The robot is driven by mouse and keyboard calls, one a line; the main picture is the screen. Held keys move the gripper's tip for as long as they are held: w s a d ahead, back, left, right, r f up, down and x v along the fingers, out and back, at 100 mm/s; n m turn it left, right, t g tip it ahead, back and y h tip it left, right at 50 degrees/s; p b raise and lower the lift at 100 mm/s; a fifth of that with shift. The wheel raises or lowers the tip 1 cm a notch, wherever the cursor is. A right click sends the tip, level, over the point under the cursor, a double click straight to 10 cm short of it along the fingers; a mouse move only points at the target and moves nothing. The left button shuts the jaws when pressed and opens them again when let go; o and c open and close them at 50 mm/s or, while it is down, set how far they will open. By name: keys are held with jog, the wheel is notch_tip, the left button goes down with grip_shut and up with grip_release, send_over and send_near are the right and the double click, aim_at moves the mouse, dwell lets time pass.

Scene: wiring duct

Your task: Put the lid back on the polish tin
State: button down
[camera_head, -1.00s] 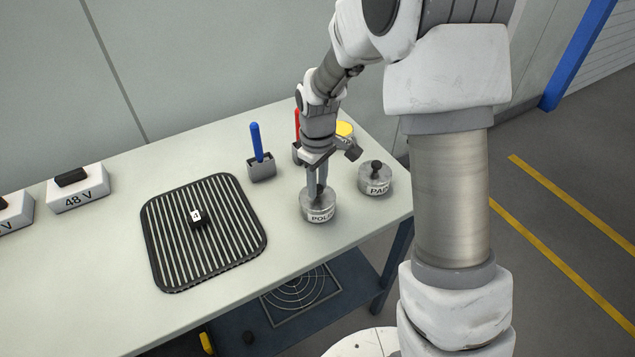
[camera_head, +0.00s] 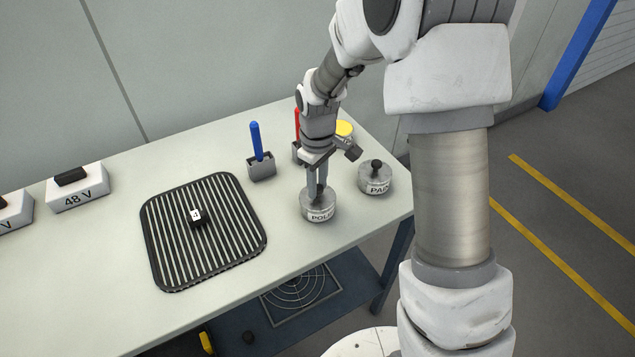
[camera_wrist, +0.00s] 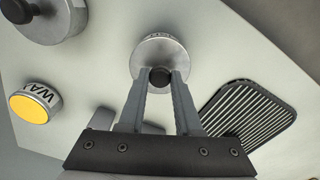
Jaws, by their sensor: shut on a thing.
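The polish tin (camera_head: 319,214) is a round grey metal tin with a partly visible "POL…" label, upright near the table's right end. Its grey lid (camera_wrist: 155,52) covers the top and looks level. No gap between lid and tin can be made out. My gripper (camera_head: 317,196) points down over the tin. In the wrist view, my gripper (camera_wrist: 160,78) has its two fingers shut on the dark round knob (camera_wrist: 160,76) of the lid. The fingers partly hide the lid in the head view.
A lidded tin marked "PA…" (camera_head: 375,181) stands close to the right. A yellow-topped tin (camera_head: 344,129) is behind my gripper. A holder with a blue-handled tool (camera_head: 261,168) and a red-handled tool (camera_head: 297,125) stand behind. A black ribbed mat (camera_head: 157,262) lies left; clear table lies between.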

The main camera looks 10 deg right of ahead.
dwell(0.4)
jog(key=c, duration=0.5)
grip_release()
jog(key=o, duration=0.5)
jog(key=shift+c, duration=0.2)
jog(key=shift+r+p, duration=2.6)
jog(key=shift+r, duration=0.9)
